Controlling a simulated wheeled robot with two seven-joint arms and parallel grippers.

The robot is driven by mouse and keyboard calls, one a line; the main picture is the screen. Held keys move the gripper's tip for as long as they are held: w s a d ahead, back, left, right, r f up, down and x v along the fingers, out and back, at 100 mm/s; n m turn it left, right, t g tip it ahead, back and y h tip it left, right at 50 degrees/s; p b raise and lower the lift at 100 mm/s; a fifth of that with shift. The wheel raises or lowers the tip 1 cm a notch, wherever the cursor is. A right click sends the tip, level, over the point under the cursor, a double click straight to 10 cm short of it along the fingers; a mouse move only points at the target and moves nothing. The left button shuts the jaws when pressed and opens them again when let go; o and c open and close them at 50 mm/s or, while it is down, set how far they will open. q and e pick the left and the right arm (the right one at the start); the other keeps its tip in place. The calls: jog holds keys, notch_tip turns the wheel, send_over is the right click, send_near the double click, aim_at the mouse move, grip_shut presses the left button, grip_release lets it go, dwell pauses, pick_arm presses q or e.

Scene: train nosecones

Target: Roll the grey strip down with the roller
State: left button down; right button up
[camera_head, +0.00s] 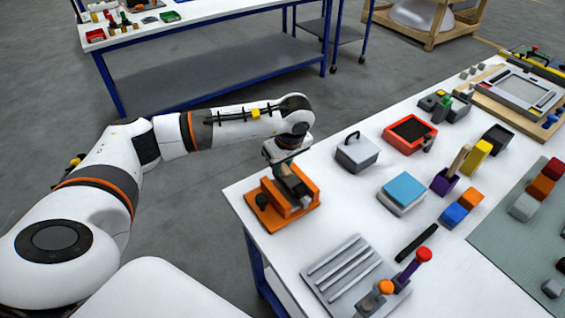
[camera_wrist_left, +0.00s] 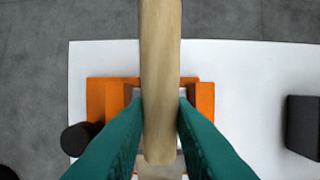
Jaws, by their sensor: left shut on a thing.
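My left gripper (camera_head: 292,180) is over the orange fixture (camera_head: 264,212) at the table's near left corner. Its teal fingers (camera_wrist_left: 160,115) are shut on a pale wooden bar (camera_wrist_left: 160,60), which looks like a handle. The bar runs up and down through the middle of the left wrist view, above the fixture (camera_wrist_left: 105,97). No roller head shows, so I cannot tell whether the bar is the roller's handle. I cannot make out the grey strip on the fixture; the gripper and bar cover much of it. My right gripper is not in view.
A black knob (camera_wrist_left: 78,138) sits on the fixture's left. To the right stand a grey box with a handle (camera_head: 357,152), a blue-topped block (camera_head: 403,190) and a purple holder (camera_head: 444,182). A slotted grey tray (camera_head: 342,270) lies nearer. White tabletop (camera_head: 300,245) is clear between.

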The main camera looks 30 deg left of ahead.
pick_arm(q)
jog(key=shift+b, duration=0.3)
dwell(0.9)
jog(key=shift+r, duration=0.1)
jog(key=shift+w+a+p+v, duration=0.1)
jog(key=shift+a+p+v, duration=0.1)
jog(key=shift+p+v, duration=0.55)
jog(key=shift+w+a+p+v, duration=0.1)
jog(key=shift+a+p+v, duration=0.2)
jog(key=shift+v, duration=0.9)
jog(key=shift+w+a+p+v, duration=0.15)
jog(key=shift+p+v, duration=0.4)
jog(key=shift+v, duration=0.4)
jog(key=shift+s+r, duration=0.1)
jog(key=shift+r, duration=0.05)
